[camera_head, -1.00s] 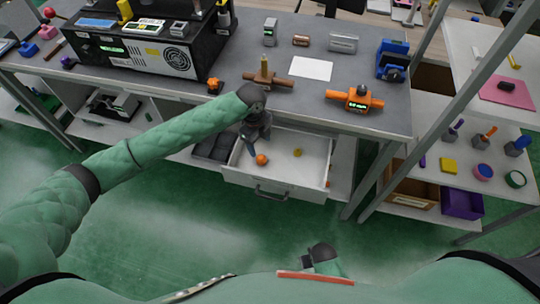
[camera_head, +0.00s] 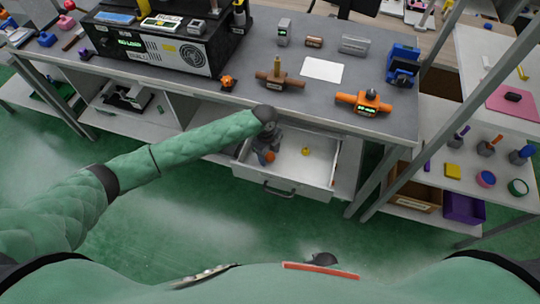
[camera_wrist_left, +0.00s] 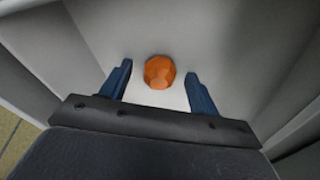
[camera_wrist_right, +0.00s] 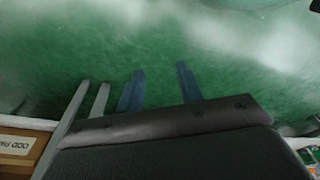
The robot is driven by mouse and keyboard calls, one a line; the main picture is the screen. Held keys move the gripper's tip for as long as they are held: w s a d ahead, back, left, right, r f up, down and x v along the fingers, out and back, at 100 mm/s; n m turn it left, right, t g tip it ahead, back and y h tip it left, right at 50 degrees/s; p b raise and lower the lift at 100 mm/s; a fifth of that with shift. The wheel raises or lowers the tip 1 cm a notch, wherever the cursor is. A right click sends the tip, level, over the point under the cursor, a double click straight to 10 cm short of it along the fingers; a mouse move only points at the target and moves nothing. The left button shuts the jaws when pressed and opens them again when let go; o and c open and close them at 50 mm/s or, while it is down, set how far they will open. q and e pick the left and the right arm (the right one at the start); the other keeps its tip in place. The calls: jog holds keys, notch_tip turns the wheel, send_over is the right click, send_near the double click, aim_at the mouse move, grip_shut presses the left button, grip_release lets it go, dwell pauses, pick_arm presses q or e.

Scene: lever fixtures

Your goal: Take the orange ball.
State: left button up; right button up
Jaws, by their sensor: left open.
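The orange ball (camera_head: 269,158) lies in the open white drawer (camera_head: 284,186), near its left side. My left gripper (camera_head: 266,142) reaches down into the drawer and partly covers the ball in the head view. In the left wrist view the ball (camera_wrist_left: 159,73), faceted and orange, shows between the two blue fingers, which stand apart on either side with gaps to it. The left gripper (camera_wrist_left: 158,68) is open and holds nothing. In the right wrist view my right gripper (camera_wrist_right: 160,68) has its fingers apart, with only green floor beyond them.
A small yellow thing (camera_head: 305,151) lies in the drawer right of the ball. The drawer walls stand close around my left gripper. The grey worktop (camera_head: 225,97) above the drawer carries several fixtures. A table leg (camera_head: 366,180) stands to the right.

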pick_arm(q)
jog(key=c, duration=1)
jog(key=shift+c, duration=0.3)
jog(key=shift+r, duration=0.1)
